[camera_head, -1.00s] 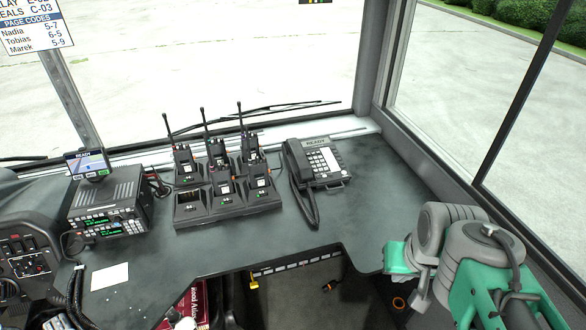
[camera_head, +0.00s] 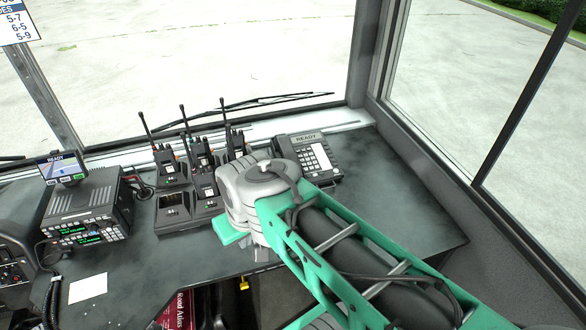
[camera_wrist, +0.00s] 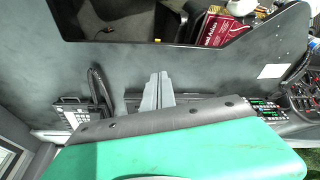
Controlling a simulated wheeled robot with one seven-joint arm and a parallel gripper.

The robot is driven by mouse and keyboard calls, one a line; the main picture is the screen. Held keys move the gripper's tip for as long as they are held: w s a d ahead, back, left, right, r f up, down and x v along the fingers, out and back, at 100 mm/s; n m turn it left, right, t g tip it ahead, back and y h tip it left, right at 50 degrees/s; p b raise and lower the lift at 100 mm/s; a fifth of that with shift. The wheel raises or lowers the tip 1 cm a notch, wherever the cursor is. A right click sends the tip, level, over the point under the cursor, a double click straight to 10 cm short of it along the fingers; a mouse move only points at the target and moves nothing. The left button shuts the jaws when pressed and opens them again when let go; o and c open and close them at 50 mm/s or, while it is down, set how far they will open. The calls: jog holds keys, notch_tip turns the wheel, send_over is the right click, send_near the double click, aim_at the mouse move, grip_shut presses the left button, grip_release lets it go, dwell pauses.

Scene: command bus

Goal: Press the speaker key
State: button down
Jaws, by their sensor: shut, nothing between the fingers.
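The desk phone (camera_head: 327,172) sits on the dark dashboard near the windshield, with a READY display and a white key area (camera_head: 317,157). Its keys are too small to tell the speaker key apart. My gripper (camera_wrist: 157,84) is shut and empty, to the right of the phone in that view. My arm hides its fingers in the head view.
Several handheld radios stand in a charger (camera_head: 172,212) left of the phone, antennas upright. A radio unit (camera_head: 90,212) with a small screen (camera_head: 62,167) is at far left. A white paper (camera_head: 88,288) lies in front. The dashboard right of the phone is clear.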

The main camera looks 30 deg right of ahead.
jog(key=shift+s+d, duration=0.1)
jog(key=shift+d, duration=0.05)
jog(key=w+d+f+n+t+b, duration=0.35)
jog(key=w+d+b, duration=0.65)
jog(key=w+d, duration=0.35)
jog(key=w+d+r+n+t+h+b, duration=0.1)
jog(key=d+n+t+b, duration=0.3)
jog(key=d, duration=1.8)
jog(key=w+b, duration=0.1)
jog(key=b, duration=0.2)
jog(key=shift+w+n, duration=0.1)
jog(key=shift+n, duration=0.15)
